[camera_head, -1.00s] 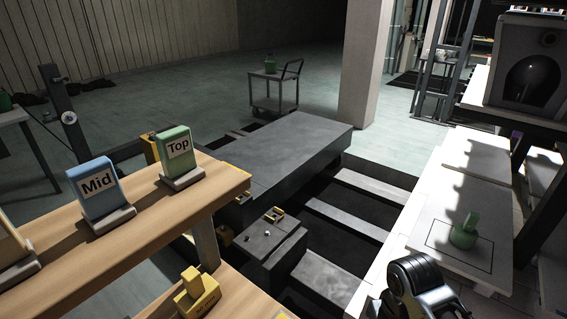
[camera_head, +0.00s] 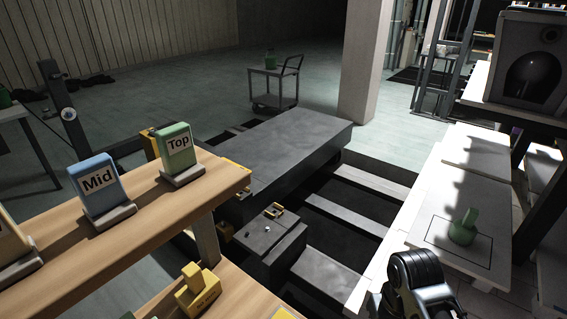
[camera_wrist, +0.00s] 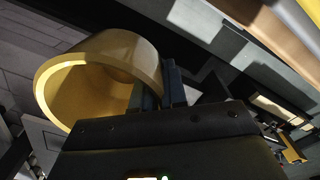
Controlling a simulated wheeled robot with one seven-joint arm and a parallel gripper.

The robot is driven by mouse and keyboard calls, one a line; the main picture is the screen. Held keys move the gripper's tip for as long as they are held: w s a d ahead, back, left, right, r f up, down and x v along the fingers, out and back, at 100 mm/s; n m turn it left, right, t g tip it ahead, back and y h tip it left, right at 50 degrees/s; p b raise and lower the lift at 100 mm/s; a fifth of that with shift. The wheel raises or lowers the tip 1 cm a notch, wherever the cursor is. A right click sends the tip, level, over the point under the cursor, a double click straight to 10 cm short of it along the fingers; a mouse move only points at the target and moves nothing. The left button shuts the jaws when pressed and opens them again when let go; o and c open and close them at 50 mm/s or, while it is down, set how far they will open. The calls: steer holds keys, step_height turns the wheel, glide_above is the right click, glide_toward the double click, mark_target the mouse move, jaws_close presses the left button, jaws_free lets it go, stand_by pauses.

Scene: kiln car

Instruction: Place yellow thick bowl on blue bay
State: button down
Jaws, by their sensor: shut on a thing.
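In the wrist view, my gripper (camera_wrist: 160,90) is shut on the wall of a yellow thick bowl (camera_wrist: 152,58). The bowl is tipped on its side, with its open mouth facing left and toward the camera. The fingers grip it at its right side. In the head view, part of my arm shows at the lower right, but the gripper and bowl are out of sight. A blue sign reading "Mid" (camera_head: 98,182) stands on a wooden shelf at left. I cannot make out a blue bay surface.
A green "Top" sign (camera_head: 177,150) stands beside the blue one. A yellow block-shaped object (camera_head: 198,290) sits on the lower shelf. A green object (camera_head: 463,230) stands on a white slab (camera_head: 425,232) at right. A dark flat platform (camera_head: 290,150) and a cart (camera_head: 273,88) lie beyond.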

steer(key=shift+f, duration=0.25)
step_height(320, 180, up, 7)
steer(key=p, duration=0.3)
steer(key=shift+r, duration=0.1)
step_height(320, 180, down, 7)
steer(key=b, duration=0.3)
steer(key=shift+r, duration=0.15)
steer(key=shift+f, duration=0.3)
step_height(320, 180, up, 7)
steer(key=p, duration=0.3)
steer(key=shift+f, duration=0.15)
step_height(320, 180, down, 7)
steer(key=b, duration=0.3)
steer(key=shift+d, duration=0.1)
